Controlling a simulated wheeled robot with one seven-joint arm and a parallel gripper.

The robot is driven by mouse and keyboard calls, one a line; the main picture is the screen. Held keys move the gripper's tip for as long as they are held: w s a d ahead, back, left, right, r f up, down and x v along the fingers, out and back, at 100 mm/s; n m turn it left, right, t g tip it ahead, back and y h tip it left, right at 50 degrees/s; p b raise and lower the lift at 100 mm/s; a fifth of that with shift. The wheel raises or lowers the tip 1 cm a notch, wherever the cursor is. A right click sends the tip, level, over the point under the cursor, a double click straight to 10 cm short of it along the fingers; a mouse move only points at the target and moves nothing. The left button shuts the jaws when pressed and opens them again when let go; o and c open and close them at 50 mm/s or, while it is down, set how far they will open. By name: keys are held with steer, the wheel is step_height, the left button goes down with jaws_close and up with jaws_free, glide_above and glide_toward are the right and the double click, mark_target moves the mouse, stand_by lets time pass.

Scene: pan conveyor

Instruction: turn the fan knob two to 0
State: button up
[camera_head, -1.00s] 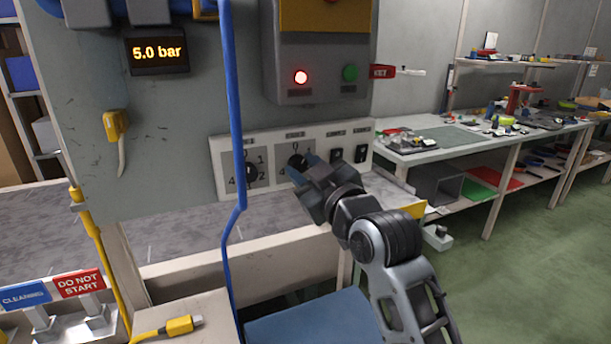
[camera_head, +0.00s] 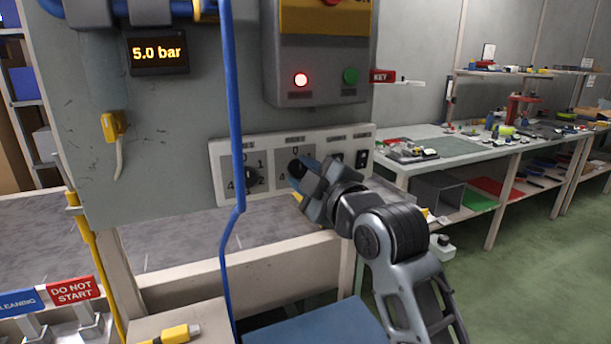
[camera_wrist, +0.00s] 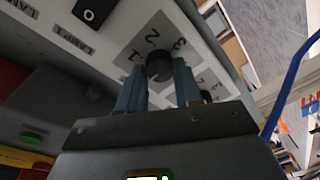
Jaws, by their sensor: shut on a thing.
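The white control panel (camera_head: 218,190) holds two dark round knobs on grey number dials. Fan knob two (camera_head: 297,169) is the right one of the pair, partly hidden by my fingers in the head view. My gripper (camera_head: 303,175) reaches it from the right. In the wrist view my two blue fingers (camera_wrist: 160,88) stand on either side of the black knob (camera_wrist: 159,66) and are shut on it. The numbers 1, 2 and 3 show around it. The 0 mark shows above it in the head view. The knob's pointer cannot be made out.
Rocker switches (camera_head: 362,158) are right of my gripper. A box with a lit red lamp (camera_head: 301,79) and green button hangs above. A workbench (camera_head: 450,143) stands at the right.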

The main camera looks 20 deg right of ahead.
stand_by(0.3)
steer(key=o, duration=1)
steer(key=shift+o, duration=0.2)
steer(key=shift+s, duration=0.1)
steer(key=s+b, duration=0.1)
steer(key=s, duration=0.6)
steer(key=shift+s+d, duration=0.3)
steer(key=shift+d, duration=0.1)
